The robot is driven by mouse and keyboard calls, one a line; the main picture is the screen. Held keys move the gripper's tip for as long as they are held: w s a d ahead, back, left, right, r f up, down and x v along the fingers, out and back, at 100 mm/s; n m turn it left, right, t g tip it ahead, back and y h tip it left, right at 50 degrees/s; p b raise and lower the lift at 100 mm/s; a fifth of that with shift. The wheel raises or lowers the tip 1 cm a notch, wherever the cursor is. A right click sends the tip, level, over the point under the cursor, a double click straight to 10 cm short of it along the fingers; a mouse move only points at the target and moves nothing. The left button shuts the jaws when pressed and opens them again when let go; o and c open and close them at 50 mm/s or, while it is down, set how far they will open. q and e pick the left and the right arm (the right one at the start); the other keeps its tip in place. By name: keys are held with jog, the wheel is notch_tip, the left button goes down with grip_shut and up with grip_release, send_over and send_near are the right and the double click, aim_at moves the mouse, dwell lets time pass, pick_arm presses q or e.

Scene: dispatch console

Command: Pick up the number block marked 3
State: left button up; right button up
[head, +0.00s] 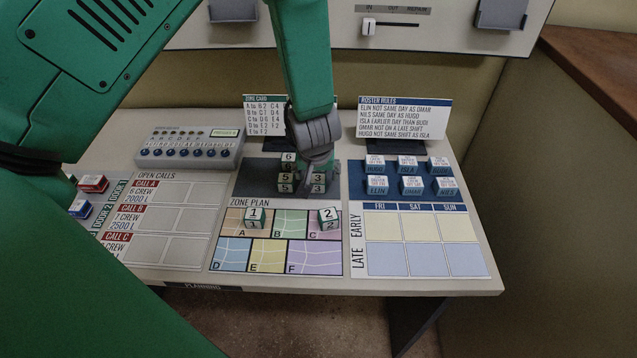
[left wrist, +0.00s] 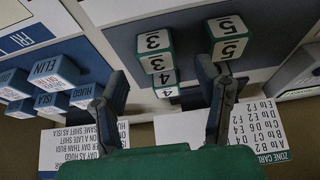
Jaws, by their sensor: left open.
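The number block marked 3 (head: 318,188) is a white block with green edges on a dark grey pad (head: 343,176), right of the block marked 5 (head: 286,187). My left gripper (head: 318,167) is over the pad, just behind and above the 3 block, with its jaws open and empty. In the left wrist view the 3 block (left wrist: 152,40) shows two faces marked 3, beyond the open fingertips (left wrist: 160,85). A block marked 4 (left wrist: 166,84) stands beside it, between the fingertips in the picture; in the head view my gripper hides it. My right gripper is not in view.
A block marked 6 (head: 288,159) is behind the 5. Blocks marked 1 (head: 255,217) and 2 (head: 328,217) lie on the zone plan (head: 267,255). Name blocks (head: 410,185) are at right. The zone card (head: 262,115) and roster rules card (head: 405,117) stand behind.

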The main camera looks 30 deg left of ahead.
aim_at(318, 179)
pick_arm(q)
jog(key=x, duration=0.4)
jog(key=shift+d, duration=0.15)
jog(key=shift+r, duration=0.1)
jog(key=c, duration=1.1)
jog(key=shift+s, duration=0.1)
